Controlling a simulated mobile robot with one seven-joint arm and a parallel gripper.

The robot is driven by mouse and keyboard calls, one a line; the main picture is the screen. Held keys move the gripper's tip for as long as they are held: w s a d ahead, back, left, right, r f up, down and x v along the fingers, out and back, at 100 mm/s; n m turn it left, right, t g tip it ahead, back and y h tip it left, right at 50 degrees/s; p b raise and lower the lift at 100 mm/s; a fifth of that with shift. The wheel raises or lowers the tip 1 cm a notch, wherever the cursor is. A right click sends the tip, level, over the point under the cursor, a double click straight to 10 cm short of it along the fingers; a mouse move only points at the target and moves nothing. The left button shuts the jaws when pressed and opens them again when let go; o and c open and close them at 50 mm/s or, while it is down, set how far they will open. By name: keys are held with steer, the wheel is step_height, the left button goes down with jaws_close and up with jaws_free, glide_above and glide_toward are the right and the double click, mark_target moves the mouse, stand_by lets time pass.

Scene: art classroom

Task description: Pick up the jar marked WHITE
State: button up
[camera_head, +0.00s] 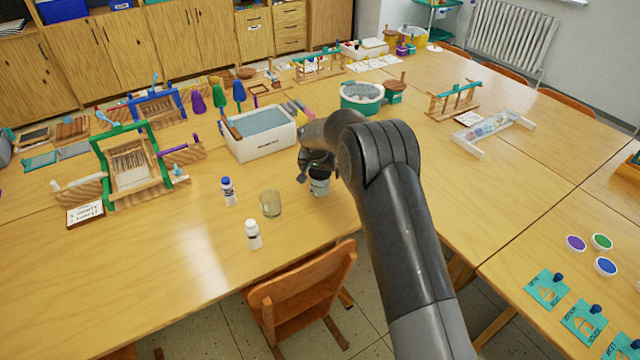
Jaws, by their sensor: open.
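No label reading WHITE is legible from here. A small white-capped bottle (253,236) stands upright near the front edge of the table. A blue-capped white bottle (228,191) stands behind it to the left. A clear glass jar (270,204) stands to the right of these two. Another small jar (320,188) stands right below my gripper, its top partly hidden. My gripper (314,176) is open, pointing down at that jar. I cannot tell whether the fingers are around it or just above it.
A white tub of blue-grey water (247,147) stands behind my gripper. A green-framed loom (107,165) is at left, with a lettered card (85,214) before it. A wooden chair (300,290) is at the front edge. The table's front left is clear.

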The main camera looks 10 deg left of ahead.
steer(key=c, duration=1.6)
